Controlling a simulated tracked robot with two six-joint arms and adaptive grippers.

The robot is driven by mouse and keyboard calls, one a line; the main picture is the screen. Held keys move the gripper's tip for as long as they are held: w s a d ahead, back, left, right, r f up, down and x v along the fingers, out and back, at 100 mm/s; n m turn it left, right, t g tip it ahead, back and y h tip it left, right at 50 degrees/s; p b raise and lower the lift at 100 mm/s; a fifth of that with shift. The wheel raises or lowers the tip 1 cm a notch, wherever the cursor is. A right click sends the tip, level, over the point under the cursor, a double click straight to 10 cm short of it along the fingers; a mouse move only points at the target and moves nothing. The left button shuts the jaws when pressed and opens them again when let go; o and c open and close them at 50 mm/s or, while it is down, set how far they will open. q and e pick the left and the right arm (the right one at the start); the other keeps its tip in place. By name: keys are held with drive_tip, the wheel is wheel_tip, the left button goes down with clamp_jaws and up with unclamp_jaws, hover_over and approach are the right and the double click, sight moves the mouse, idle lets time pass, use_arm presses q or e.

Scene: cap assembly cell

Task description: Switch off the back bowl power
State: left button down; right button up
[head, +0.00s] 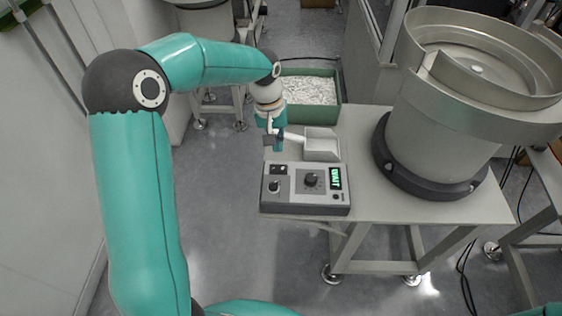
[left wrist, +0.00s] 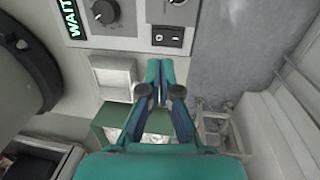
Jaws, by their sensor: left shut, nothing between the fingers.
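A grey control box (head: 305,188) sits at the near left corner of the table, in front of the big metal bowl feeder (head: 440,120). It has a black rocker switch (head: 278,170), a round knob (head: 312,181) and a lit green display (head: 336,178). In the left wrist view the rocker switch (left wrist: 168,37) shows just beyond my fingertips, and the display (left wrist: 71,18) reads WAIT. My left gripper (head: 279,149) is shut and empty, pointing down just behind the switch end of the box; its fingers show in the left wrist view (left wrist: 160,66). My right gripper is not in view.
A green crate of white parts (head: 310,90) stands behind the table. Another feeder (head: 205,12) stands farther back. Grey floor is clear left of the table.

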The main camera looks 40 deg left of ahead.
sight(283, 169)
use_arm(q)
drive_tip(key=f, duration=0.5)
drive_tip(key=d+f+p, duration=0.1)
drive_tip(key=f, duration=0.2)
drive_tip(key=shift+w+f, duration=0.25)
drive_tip(key=shift+f, duration=0.1)
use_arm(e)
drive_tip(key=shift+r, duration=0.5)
